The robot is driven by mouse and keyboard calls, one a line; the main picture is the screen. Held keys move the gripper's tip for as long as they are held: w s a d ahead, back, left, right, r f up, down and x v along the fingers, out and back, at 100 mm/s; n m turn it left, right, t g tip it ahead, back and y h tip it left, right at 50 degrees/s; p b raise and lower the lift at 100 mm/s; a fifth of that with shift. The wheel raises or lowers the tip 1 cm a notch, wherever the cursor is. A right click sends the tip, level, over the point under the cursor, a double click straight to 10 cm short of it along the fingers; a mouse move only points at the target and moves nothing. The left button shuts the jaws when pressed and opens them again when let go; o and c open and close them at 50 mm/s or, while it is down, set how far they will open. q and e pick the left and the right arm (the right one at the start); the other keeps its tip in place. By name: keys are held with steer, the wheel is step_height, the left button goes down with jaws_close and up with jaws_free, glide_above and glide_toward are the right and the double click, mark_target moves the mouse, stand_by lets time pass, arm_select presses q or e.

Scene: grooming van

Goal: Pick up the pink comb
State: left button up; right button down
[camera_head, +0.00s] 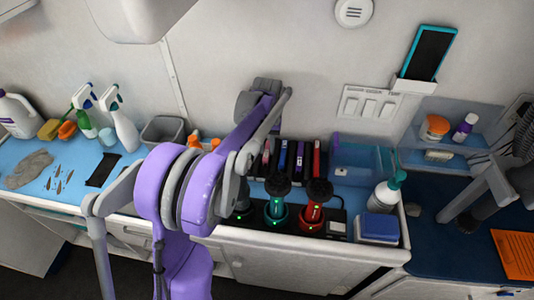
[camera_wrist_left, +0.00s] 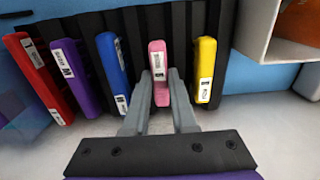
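The pink comb (camera_wrist_left: 157,58) stands in a dark slotted rack (camera_wrist_left: 190,20), its end toward the left wrist camera. My left gripper (camera_wrist_left: 160,78) is open, with one finger on each side of the pink comb's near end. Narrow gaps seem to remain between fingers and comb; contact is not clear. In the head view my left arm reaches over the counter to the rack, and its fingertips are hidden. The pink comb (camera_head: 266,150) shows there as a thin strip beside the arm. My right gripper is not in view.
In the left wrist view, a yellow comb (camera_wrist_left: 205,68) stands close right of the pink one; blue (camera_wrist_left: 112,65), purple (camera_wrist_left: 76,75) and red (camera_wrist_left: 38,75) ones stand left. Clippers (camera_head: 277,212) stand in front of the rack. A clear blue bin (camera_head: 357,165) stands to its right.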

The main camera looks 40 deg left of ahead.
arm_select(q)
jaws_close()
steer(key=shift+r, duration=0.1)
